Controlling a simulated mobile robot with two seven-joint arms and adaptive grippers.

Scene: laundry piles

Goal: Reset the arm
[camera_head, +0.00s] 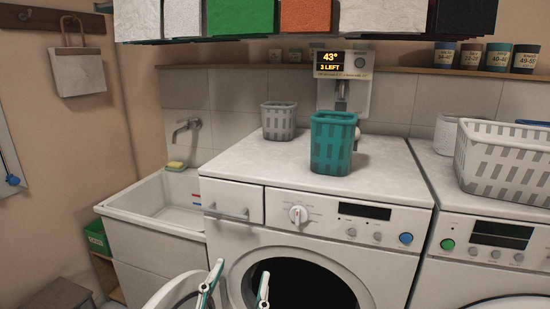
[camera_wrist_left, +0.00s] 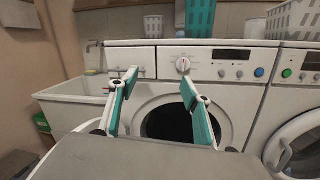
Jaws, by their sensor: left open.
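My left gripper (camera_head: 236,287) is at the bottom of the head view, in front of the left washing machine (camera_head: 236,257). Its two teal-edged fingers are spread apart with nothing between them. In the left wrist view the same gripper (camera_wrist_left: 157,85) is open, and the washer's dark round drum opening (camera_wrist_left: 168,124) shows beyond it. The rest of the left arm is out of the head view. My right gripper is in neither view.
A grey basket (camera_head: 279,121) and a teal basket (camera_head: 332,145) stand on the left washer. A white basket (camera_head: 503,160) is on the right machine (camera_head: 490,238). A sink (camera_head: 150,204) is at left. Coloured bins (camera_head: 306,16) hang above. The washer top's front is clear.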

